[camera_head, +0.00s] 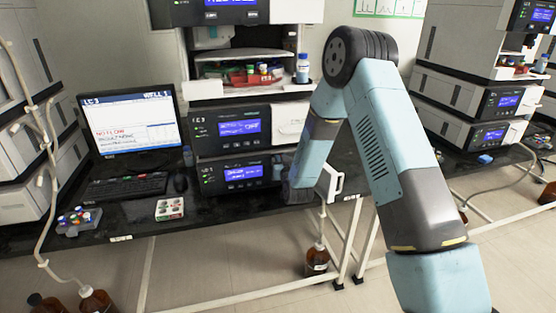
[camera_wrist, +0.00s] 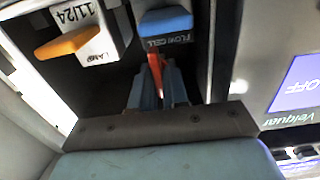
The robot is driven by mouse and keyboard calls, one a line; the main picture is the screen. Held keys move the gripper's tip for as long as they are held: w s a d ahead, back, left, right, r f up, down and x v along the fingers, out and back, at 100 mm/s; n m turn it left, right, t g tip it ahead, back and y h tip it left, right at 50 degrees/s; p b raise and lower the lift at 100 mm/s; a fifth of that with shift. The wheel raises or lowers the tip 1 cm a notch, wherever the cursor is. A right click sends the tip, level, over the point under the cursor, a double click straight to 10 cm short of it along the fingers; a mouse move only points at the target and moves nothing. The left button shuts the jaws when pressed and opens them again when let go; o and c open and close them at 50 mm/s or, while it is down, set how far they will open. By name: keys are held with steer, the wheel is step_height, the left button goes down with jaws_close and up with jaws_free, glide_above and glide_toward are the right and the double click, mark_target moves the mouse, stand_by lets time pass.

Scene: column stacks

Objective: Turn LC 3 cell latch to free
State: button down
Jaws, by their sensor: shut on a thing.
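The LC 3 stack (camera_head: 236,128) stands at centre in the head view. The white door (camera_head: 330,182) of its lower module stands open. In the wrist view, the flow cell (camera_wrist: 166,22) has a blue top with a FLOW CELL label, and an orange-red latch lever (camera_wrist: 155,61) sticks out below it. My gripper (camera_wrist: 156,78) is shut on this latch, with its blue-grey fingers on both sides. In the head view, my arm reaches into the open bay and the fingertips cannot be made out. The latch's far end is hidden.
Beside the flow cell is a white lamp block (camera_wrist: 88,22) with an orange handle (camera_wrist: 68,43). Bay walls are close on both sides. A panel reading OFF (camera_wrist: 303,90) is at the right.

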steer(key=shift+m, duration=0.3)
steer(key=shift+d+m, duration=0.15)
steer(key=shift+m, duration=0.85)
steer(key=m, duration=0.6)
steer(key=shift+w+d+f, duration=0.1)
steer(key=shift+d+f, duration=0.15)
steer(key=shift+d, duration=0.1)
steer(key=m, duration=0.5)
steer(key=shift+d+f+m, duration=0.2)
steer(key=shift+f+m, duration=0.1)
steer(key=shift+f, duration=0.05)
steer(key=shift+f+m, duration=0.25)
steer(key=shift+m, duration=1.55)
steer(key=shift+d, duration=0.1)
